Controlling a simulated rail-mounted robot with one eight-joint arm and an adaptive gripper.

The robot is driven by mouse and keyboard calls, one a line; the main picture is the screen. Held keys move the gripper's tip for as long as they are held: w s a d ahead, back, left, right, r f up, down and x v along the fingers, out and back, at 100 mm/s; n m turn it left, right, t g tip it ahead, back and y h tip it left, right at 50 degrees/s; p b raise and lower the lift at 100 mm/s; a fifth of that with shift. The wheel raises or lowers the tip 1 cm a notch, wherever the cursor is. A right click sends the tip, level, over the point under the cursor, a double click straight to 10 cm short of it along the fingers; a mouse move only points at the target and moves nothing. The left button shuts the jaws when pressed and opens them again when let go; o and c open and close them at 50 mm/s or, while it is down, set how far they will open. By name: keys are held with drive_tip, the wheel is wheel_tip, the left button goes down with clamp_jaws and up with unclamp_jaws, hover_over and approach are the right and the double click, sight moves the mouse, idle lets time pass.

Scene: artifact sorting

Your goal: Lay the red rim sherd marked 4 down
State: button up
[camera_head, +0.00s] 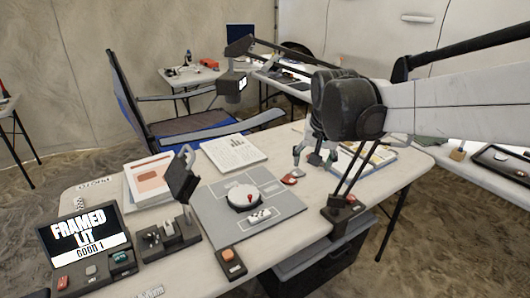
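A red sherd-like piece (291,179) shows just below and left of my gripper (306,165), at the right edge of the grey mat (222,227). Any mark on it is too small to read. My gripper points down over the table, right of the mat. I cannot tell whether its fingers touch the red piece, or whether the piece rests on the table or hangs just above it.
A hinged dark device (183,180), button box (230,262), papers (234,150) and lamp (342,208) surround the mat. A blue chair (185,125) stands behind. Bare tabletop (390,190) lies to the right.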

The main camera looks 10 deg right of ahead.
drive_tip(key=w+f+m+g, duration=0.1)
drive_tip(key=w+f, duration=0.5)
drive_tip(key=w, duration=0.5)
drive_tip(key=m+g+p, duration=0.2)
approach(289, 180)
drive_tip(key=shift+a+r, duration=0.1)
drive_tip(key=shift+r, duration=0.05)
drive_tip(key=shift+w+f, duration=0.35)
drive_tip(key=shift+f, duration=0.15)
drive_tip(key=shift+w+d+f+b, duration=0.15)
drive_tip(key=shift+f+b, duration=0.1)
drive_tip(key=shift+f, duration=1)
drive_tip(key=shift+w+d+f+b, duration=0.1)
drive_tip(key=shift+f+b, duration=0.2)
drive_tip(key=shift+f, duration=1)
drive_tip(key=shift+w+d+f+b, duration=0.15)
drive_tip(key=shift+f+b, duration=0.1)
drive_tip(key=shift+f, duration=1)
drive_tip(key=shift+a, duration=0.1)
drive_tip(key=shift+r, duration=0.1)
drive_tip(key=c, duration=0.9)
drive_tip(key=shift+o, duration=0.2)
